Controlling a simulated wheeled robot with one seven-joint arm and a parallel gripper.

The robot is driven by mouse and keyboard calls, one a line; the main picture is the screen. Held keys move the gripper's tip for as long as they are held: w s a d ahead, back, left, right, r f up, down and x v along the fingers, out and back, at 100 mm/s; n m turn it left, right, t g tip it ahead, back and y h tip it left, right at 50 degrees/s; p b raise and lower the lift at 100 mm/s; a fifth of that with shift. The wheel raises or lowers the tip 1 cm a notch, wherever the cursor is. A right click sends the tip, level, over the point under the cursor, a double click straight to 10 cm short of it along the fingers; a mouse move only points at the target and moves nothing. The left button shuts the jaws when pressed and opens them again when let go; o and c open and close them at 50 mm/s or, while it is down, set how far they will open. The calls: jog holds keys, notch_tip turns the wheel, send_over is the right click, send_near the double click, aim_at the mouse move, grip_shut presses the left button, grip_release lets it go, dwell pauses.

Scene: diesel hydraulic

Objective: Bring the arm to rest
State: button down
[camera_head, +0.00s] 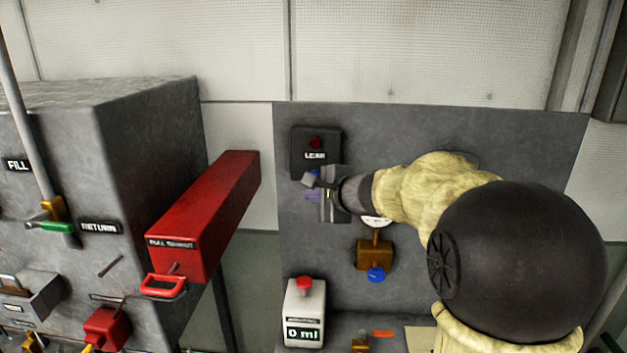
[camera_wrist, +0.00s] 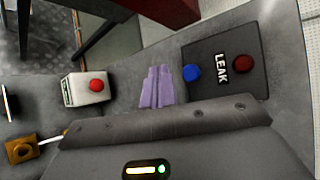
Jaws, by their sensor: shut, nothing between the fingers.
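My gripper (camera_head: 312,183) is in front of the grey wall panel (camera_head: 520,130), just below the dark LEAK box (camera_head: 300,143). My arm reaches in from the right, in a yellowish sleeve with a dark round joint. In the wrist view, the pale purple fingers of my gripper (camera_wrist: 158,72) are together, with nothing seen between them. Whether the fingers touch the panel cannot be told.
A red box (camera_head: 215,215) juts out from the grey cabinet (camera_head: 150,130) on the left. Below my arm are a brass valve with a blue knob (camera_head: 376,274) and a white container (camera_head: 304,315) reading 0 ml, with a red top. The upper wall (camera_head: 430,50) is bare.

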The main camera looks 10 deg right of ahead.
jog(key=s+f+n+g+h, duration=0.4)
jog(key=s+f+n+g, duration=0.5)
jog(key=s+f+n, duration=0.8)
jog(key=s+f, duration=0.6)
jog(key=s, duration=0.2)
jog(key=shift+s+f+h, duration=0.4)
dwell(0.7)
